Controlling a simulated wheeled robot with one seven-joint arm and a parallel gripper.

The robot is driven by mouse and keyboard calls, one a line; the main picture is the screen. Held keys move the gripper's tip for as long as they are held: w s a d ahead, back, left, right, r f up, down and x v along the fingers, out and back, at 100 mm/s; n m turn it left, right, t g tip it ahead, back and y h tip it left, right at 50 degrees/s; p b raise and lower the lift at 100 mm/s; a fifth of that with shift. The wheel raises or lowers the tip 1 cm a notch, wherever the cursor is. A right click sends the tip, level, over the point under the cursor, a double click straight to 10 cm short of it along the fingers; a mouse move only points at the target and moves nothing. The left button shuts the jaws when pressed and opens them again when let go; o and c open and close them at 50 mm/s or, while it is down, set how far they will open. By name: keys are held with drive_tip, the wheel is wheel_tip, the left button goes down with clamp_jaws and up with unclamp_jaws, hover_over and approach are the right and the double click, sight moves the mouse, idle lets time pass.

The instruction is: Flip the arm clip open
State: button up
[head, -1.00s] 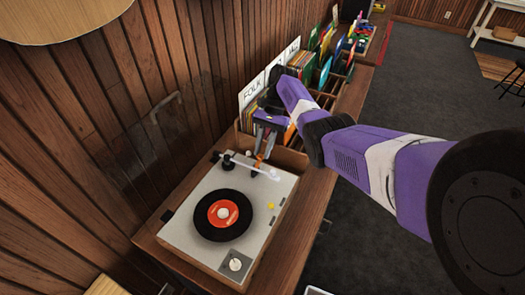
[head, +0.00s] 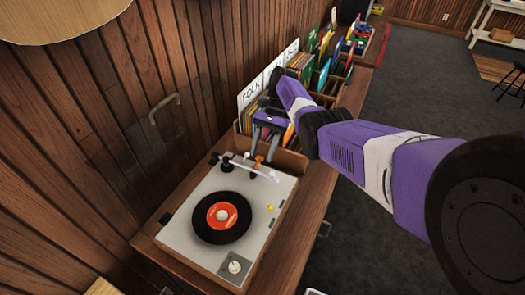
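The turntable (head: 190,222) stands on the wooden cabinet with its hinged lid raised against the wall. A black record with an orange-red label (head: 222,215) lies on it. The pale tonearm (head: 250,170) runs along the back of the deck from its dark pivot at the left. A small orange part (head: 259,160), apparently the arm clip, is beside the tonearm; whether it is open or shut is too small to tell. My gripper (head: 264,146) hangs just above and behind it, fingers pointing down and apart, with nothing visible between them. Contact with the clip cannot be made out.
A record bin with a FOLK divider (head: 250,97) and several coloured sleeves stands close behind my gripper. The plank wall (head: 110,120) borders the left. A clear lid with a handle (head: 164,108) rises at the left. Open carpet (head: 420,90) lies to the right.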

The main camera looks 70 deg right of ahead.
drive_tip(key=b+v, duration=0.1)
drive_tip(key=v, duration=0.6)
drive_tip(key=shift+d+r, duration=0.25)
idle(0.6)
